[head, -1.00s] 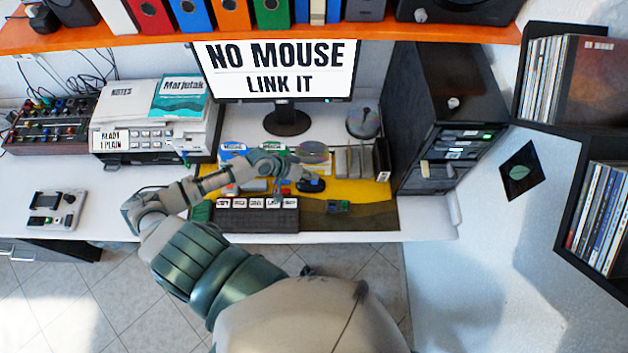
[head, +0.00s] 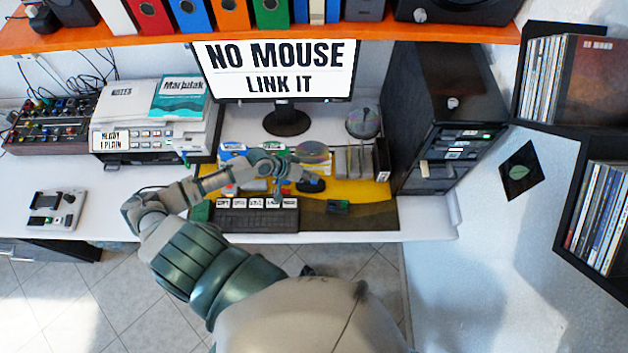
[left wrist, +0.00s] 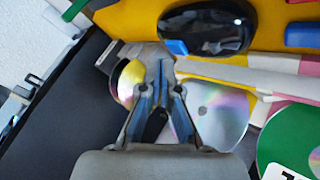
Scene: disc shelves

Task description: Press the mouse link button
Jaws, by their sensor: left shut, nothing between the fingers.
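The monitor (head: 280,70) reads "NO MOUSE LINK IT". My left gripper (head: 301,176) is beside the mouse in the head view. In the left wrist view its fingertips (left wrist: 160,56) are together and empty, just short of the blue piece; contact is unclear. My right gripper is not in view.
The keyboard (head: 257,216) lies at the desk's front edge. Shiny discs (left wrist: 205,110) show below my fingers. A black tower (head: 437,115) stands right of the monitor, a printer (head: 150,135) to the left. An orange shelf (head: 300,32) runs above.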

